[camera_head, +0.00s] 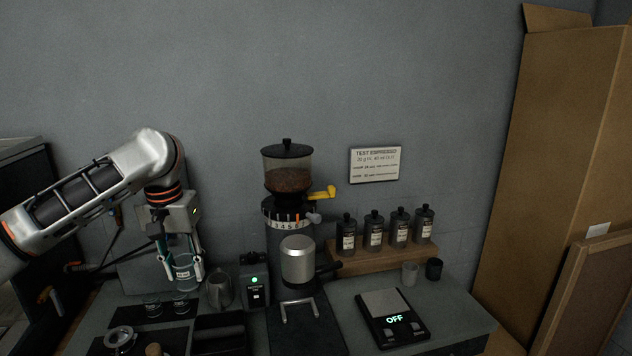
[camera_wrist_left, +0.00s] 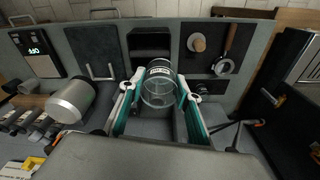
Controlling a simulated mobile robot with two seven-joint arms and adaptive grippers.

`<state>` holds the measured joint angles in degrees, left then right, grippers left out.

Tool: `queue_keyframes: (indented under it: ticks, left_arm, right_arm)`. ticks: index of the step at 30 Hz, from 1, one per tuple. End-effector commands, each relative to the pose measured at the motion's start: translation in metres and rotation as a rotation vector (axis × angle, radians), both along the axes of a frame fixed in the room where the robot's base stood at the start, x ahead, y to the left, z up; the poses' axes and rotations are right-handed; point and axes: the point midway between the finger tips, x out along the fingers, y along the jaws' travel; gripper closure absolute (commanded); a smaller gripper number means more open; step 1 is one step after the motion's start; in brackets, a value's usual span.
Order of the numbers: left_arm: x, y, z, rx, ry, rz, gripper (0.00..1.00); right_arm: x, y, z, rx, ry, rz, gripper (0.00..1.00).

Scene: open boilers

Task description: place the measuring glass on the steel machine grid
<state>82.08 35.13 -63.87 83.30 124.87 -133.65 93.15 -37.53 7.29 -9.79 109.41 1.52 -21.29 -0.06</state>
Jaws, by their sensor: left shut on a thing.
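The measuring glass (camera_head: 184,274) is a clear cup with a small white label. My left gripper (camera_head: 183,280) is shut on it, with one finger on each side, and holds it above the counter at the left. In the left wrist view the glass (camera_wrist_left: 160,88) sits between the two teal-padded fingers of the left gripper (camera_wrist_left: 163,90). A steel slatted surface (camera_wrist_left: 309,62), which looks like the machine grid, shows at the right edge of the left wrist view. In the head view the dark machine (camera_head: 25,190) is at the far left, partly behind my arm. My right gripper is not in view.
The grinder (camera_head: 289,215), scale (camera_head: 392,318) and bottle shelf (camera_head: 380,259) stand farther right.

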Motion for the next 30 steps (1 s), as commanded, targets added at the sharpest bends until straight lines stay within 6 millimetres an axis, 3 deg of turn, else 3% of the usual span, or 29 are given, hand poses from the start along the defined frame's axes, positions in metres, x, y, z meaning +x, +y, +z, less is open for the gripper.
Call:
queue_keyframes:
  ticks: [9,16,21,30]
  left_arm:
    - [-0.088,-0.022,-0.064,0.001,0.0,-0.019,0.9]
    - [-0.142,-0.027,-0.095,0.0,-0.002,-0.011,0.9]
    - [-0.16,-0.028,-0.104,0.0,-0.003,-0.006,0.9]
    - [-0.16,-0.025,-0.105,0.0,-0.004,-0.059,0.9]
  right_arm:
    - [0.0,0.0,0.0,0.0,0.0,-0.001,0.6]
    - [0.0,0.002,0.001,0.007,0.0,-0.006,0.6]
    - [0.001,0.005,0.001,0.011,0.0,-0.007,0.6]
    - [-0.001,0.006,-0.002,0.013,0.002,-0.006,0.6]
